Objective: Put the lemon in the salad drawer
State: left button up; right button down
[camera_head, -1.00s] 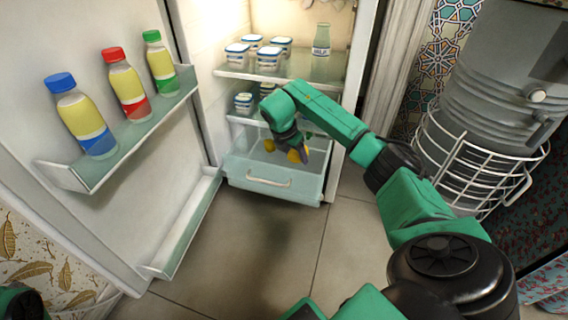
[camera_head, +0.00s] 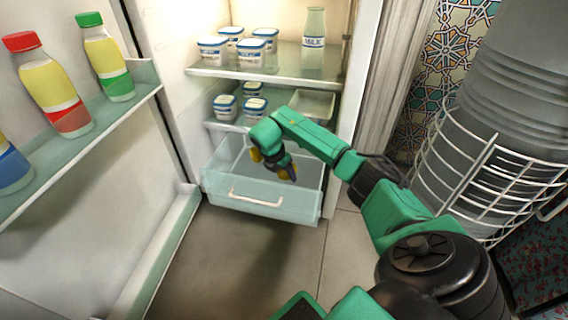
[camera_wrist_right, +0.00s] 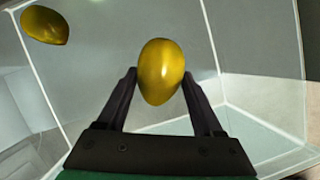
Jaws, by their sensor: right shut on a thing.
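The salad drawer (camera_head: 262,204) is a clear bluish bin with a pale handle, pulled out at the bottom of the open fridge. My right gripper (camera_head: 288,172) is over the drawer, pointing down. In the right wrist view its two fingers (camera_wrist_right: 161,88) are shut on a yellow lemon (camera_wrist_right: 161,72), with the drawer's clear walls around and below. The held lemon shows small and partly hidden in the head view (camera_head: 284,175). A second yellow fruit (camera_wrist_right: 45,25) shows at the upper left of the wrist view, apart from the gripper. My left gripper is out of view.
Shelves above the drawer hold several lidded tubs (camera_head: 213,50) and a milk bottle (camera_head: 314,40). The open fridge door (camera_head: 120,165) with its bottles stands at left. A large grey container in a white wire rack (camera_head: 470,180) stands at right.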

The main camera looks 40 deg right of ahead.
notch_tip(320, 180, down, 7)
jog(key=b, duration=0.3)
jog(key=shift+r, duration=0.15)
jog(key=shift+c, duration=0.2)
grip_release()
